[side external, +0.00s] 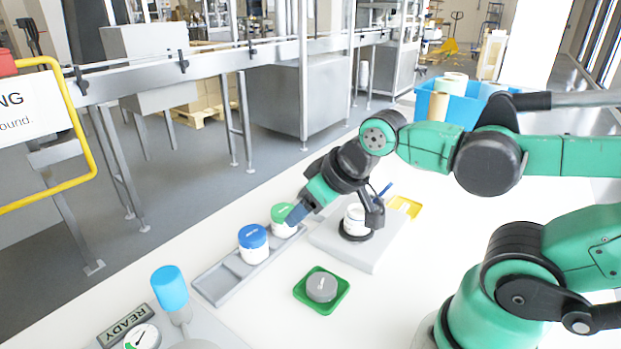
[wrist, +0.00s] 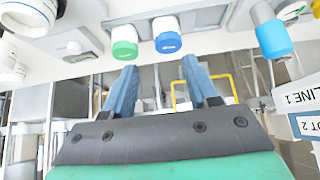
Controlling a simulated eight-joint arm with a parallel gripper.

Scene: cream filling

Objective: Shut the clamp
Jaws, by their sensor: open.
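A white jar (side external: 355,219) stands in a dark ring on a light grey block (side external: 345,252) in the side view. A dark upright part with a blue bar (side external: 385,189) is beside it and looks like the clamp; its exact position is unclear. In the wrist view a white jar (wrist: 28,14) is cut off at the top left. My gripper (side external: 295,214) is open, its blue fingers near the green-lidded jar (side external: 283,217), left of the block. In the wrist view my gripper (wrist: 160,85) is empty, its fingers apart below that jar's green lid (wrist: 125,50).
A blue-lidded jar (side external: 253,242) shares the grey rack (side external: 215,283) with the green one. A green tray (side external: 340,297) holding a grey lid (side external: 321,286) lies in front of the block. A blue-topped post (side external: 168,288) and gauge (side external: 142,338) stand at lower left.

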